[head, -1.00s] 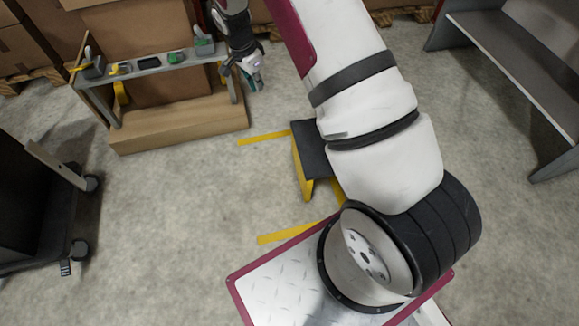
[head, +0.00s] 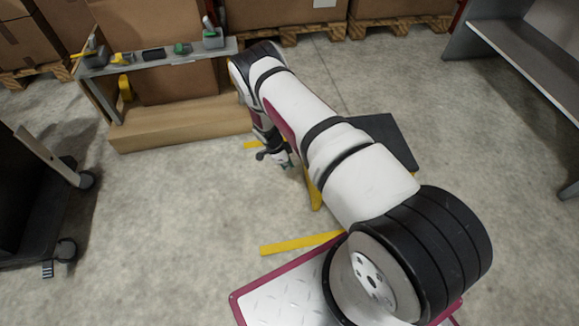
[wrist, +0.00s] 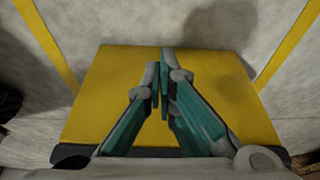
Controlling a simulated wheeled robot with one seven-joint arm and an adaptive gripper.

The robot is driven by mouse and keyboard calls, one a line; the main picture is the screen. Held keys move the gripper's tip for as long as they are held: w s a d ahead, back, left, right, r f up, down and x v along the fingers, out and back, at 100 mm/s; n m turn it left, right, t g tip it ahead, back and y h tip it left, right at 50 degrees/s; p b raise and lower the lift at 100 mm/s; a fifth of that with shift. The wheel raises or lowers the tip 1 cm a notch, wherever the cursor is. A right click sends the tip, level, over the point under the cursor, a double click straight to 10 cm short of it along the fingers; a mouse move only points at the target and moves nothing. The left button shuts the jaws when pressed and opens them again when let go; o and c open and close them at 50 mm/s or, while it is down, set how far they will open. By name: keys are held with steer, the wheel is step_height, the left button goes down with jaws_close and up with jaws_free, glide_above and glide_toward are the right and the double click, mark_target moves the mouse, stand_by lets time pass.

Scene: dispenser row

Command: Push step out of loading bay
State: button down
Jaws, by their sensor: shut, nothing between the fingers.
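The step has a dark top (head: 388,138) and yellow sides, and my arm crosses in front of much of it in the head view. A yellow leg (head: 315,190) shows left of the arm. My gripper (head: 288,166) is low, just left of the step. In the wrist view, my gripper (wrist: 161,76) is shut and empty, in front of the step's broad yellow face (wrist: 100,90). I cannot tell whether the fingertips touch it. Yellow floor lines (wrist: 48,45) run on both sides of the step; one strip (head: 300,243) shows in the head view.
A grey shelf (head: 160,62) with several small tools stands over a wooden platform (head: 185,122) at upper left. A dark wheeled cart (head: 35,200) is at left. A grey bench (head: 530,75) stands at right. Floor between step and bench is clear.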

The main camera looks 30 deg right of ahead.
steer(key=s+d+f+b, duration=0.1)
steer(key=d+f+b, duration=0.3)
steer(key=d+f, duration=0.1)
steer(key=shift+s+d+f, duration=0.35)
steer(key=shift+d+f, duration=0.05)
steer(key=shift+f, duration=0.45)
